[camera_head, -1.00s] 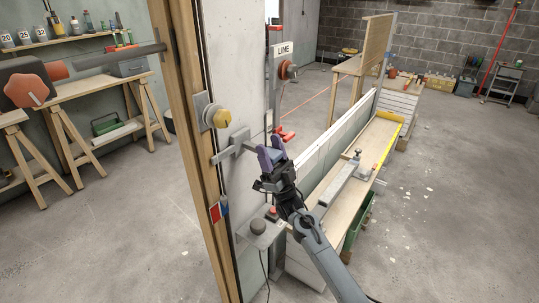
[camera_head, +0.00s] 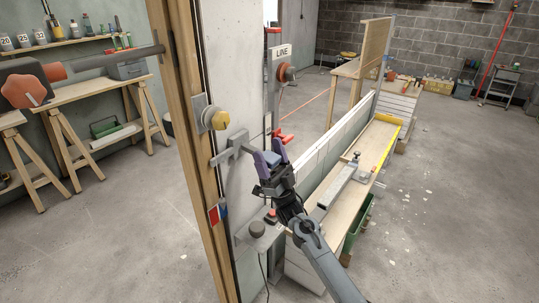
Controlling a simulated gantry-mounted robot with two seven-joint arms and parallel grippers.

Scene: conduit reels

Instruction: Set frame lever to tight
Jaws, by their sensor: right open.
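My right gripper (camera_head: 267,156) has purple fingertips spread apart, just right of the lever's end. The fingers are open and nothing shows between them. I cannot tell whether a finger touches the lever. No tight marking is readable. My left gripper is not in view.
A small control box with a dark knob (camera_head: 257,227) sits below the lever. A long bench (camera_head: 335,215) with a metal fence stands to the right. A dark bar with an orange knob (camera_head: 27,91) reaches in at left. The floor at right is mostly clear.

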